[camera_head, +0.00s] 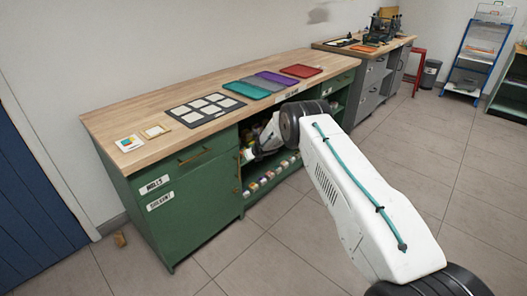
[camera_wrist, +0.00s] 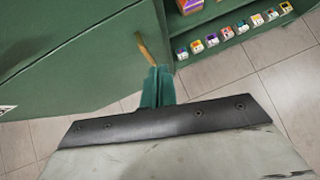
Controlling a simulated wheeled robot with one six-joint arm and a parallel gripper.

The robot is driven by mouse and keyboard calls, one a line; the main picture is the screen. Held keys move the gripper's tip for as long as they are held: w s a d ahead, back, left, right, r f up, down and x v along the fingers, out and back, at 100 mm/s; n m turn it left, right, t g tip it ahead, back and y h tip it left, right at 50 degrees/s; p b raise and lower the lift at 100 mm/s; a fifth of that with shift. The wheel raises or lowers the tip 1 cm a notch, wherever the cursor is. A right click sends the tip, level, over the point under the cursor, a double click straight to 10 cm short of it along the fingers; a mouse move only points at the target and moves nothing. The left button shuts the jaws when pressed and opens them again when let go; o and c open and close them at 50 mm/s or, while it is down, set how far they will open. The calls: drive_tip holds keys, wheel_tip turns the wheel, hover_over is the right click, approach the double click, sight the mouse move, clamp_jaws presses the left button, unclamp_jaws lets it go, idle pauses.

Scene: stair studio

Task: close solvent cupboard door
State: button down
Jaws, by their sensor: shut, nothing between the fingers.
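The solvent cupboard door (camera_head: 205,190) is a green panel on the left part of the green cabinet, with a white SOLVENT label (camera_head: 160,201) and a brass handle (camera_head: 237,189) near its right edge. In the wrist view the door (camera_wrist: 70,50) fills the upper left, with its brass handle (camera_wrist: 147,50) near the edge. The door looks near the cabinet front; I cannot tell whether it is fully shut. My gripper (camera_wrist: 158,82) is shut and empty, its teal fingers just below the handle near the door's edge. Contact is unclear.
Open shelving right of the door holds several small colourful containers (camera_head: 268,178). The wooden worktop (camera_head: 140,106) carries a dark sample board (camera_head: 206,110) and coloured trays (camera_head: 248,90). A small brown block (camera_head: 120,239) lies by the cabinet's left end. The tiled floor in front is clear.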

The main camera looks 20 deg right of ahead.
drive_tip(key=d+v, duration=0.2)
drive_tip(key=v, duration=0.8)
drive_tip(key=s+d+f+m+g+h, duration=0.25)
drive_tip(key=s+d+m, duration=0.25)
drive_tip(key=m, duration=0.5)
drive_tip(key=s+d+r+m+g+h, duration=0.2)
drive_tip(key=s+r+m+g+h, duration=0.2)
drive_tip(key=s+r+m, duration=1)
drive_tip(key=s+a+r+m+y, duration=0.1)
drive_tip(key=s+a+r+m, duration=0.3)
drive_tip(key=s+r, duration=0.4)
drive_tip(key=s+a+r+m+y, duration=0.2)
drive_tip(key=s+r, duration=0.7)
drive_tip(key=s, duration=1.3)
drive_tip(key=s+a+r+m+y, duration=0.1)
drive_tip(key=s+a+r+m, duration=0.5)
drive_tip(key=s, duration=0.9)
drive_tip(key=shift+a+r+m+g, duration=0.15)
drive_tip(key=shift+r+m+g, duration=0.3)
drive_tip(key=shift+r+m, duration=1)
drive_tip(key=shift+s, duration=0.1)
